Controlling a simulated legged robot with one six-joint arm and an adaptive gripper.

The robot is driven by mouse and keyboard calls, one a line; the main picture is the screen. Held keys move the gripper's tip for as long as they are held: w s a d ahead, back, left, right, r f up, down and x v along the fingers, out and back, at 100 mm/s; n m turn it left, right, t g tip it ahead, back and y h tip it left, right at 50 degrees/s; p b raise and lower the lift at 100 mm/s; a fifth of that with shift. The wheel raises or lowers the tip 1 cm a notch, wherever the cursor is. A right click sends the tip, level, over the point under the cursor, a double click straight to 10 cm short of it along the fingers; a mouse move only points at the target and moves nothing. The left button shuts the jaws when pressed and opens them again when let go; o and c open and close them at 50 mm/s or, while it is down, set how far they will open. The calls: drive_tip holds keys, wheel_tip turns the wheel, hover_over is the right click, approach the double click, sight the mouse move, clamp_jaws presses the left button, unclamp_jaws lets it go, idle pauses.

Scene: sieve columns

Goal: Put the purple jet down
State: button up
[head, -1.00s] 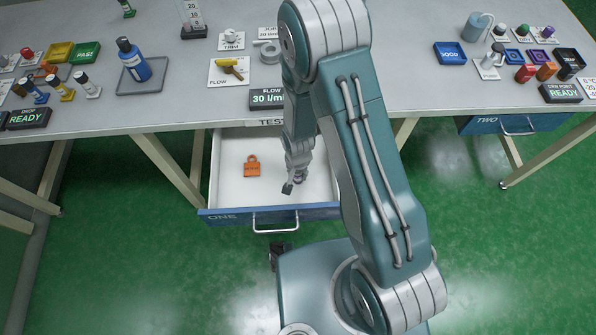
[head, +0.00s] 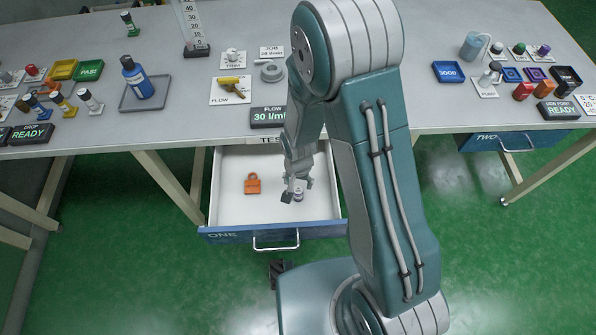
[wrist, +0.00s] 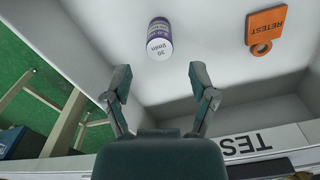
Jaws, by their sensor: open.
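The purple jet (wrist: 159,32) is a small cylinder with a purple and white side and a pale face marked 30 l/min. It is in the open drawer ONE and also shows in the head view (head: 299,196). It appears to stand upright on the white drawer floor. My gripper (wrist: 160,78) is open and empty in the wrist view, with the jet beyond its fingertips and a visible gap between. In the head view my gripper (head: 298,188) is low inside the drawer, right by the jet.
An orange RETEST tag (wrist: 266,30) lies in the same drawer, left of the jet in the head view (head: 252,184). The drawer's front (head: 270,235) and walls surround my gripper. The bench edge and a FLOW display (head: 268,116) are behind it.

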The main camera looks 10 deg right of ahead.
wheel_tip(320, 180, up, 7)
wheel_tip(320, 180, up, 16)
drive_tip(key=n+t, duration=0.2)
drive_tip(key=t, duration=0.1)
hover_over(298, 190)
drive_tip(key=s+d, duration=0.1)
drive_tip(key=d, duration=0.4)
drive_tip(key=s+d+r+n+t, duration=0.1)
drive_tip(key=s+d+r, duration=0.2)
drive_tip(key=s+r, duration=0.3)
drive_tip(key=s+d+r+n+t, duration=0.1)
drive_tip(key=s+d+r, duration=0.2)
drive_tip(key=s+r, duration=0.2)
wheel_tip(298, 190, up, 2)
drive_tip(key=shift+s+r+t, duration=0.1)
drive_tip(key=shift+s+t, duration=0.2)
drive_tip(key=shift+s, duration=0.1)
drive_tip(key=shift+a, duration=0.15)
